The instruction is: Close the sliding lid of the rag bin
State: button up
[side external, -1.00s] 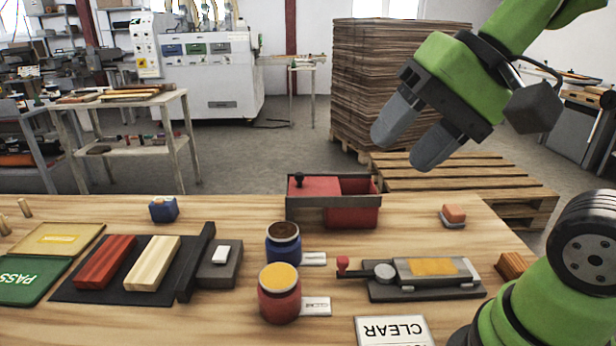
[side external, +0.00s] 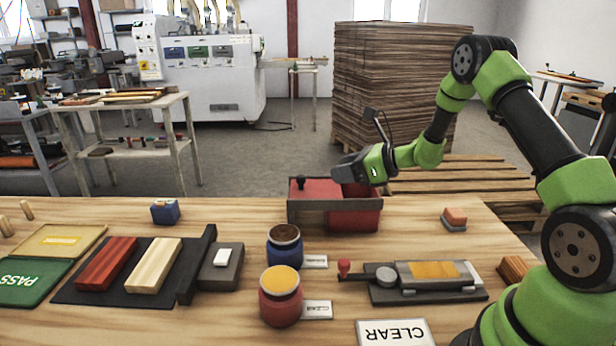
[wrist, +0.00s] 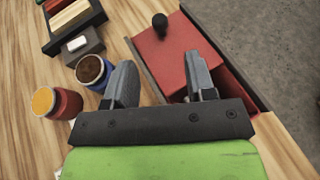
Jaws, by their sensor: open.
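The rag bin (side external: 335,219) is a red box with a dark grey rail along its front, standing at the back edge of the table. Its red sliding lid (side external: 315,187) with a black knob (side external: 300,182) covers the left part, and the right part is open. In the wrist view the lid (wrist: 167,62) and knob (wrist: 160,20) lie beyond my fingertips, and the open part (wrist: 232,90) is at the right. My gripper (side external: 342,170) is open and empty, above the bin and right of the knob. In the wrist view my gripper (wrist: 159,70) partly hides the bin.
A dark jar (side external: 284,246) and a yellow-topped red jar (side external: 281,295) stand in front of the bin. A fixture with a red knob (side external: 425,278) lies to the right. A blue block (side external: 165,211) and an orange-topped block (side external: 454,217) sit apart on either side.

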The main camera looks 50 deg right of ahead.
aim_at(305, 177)
jog(key=x, duration=0.9)
jog(key=shift+w+a+f, duration=0.2)
jog(key=shift+w, duration=0.1)
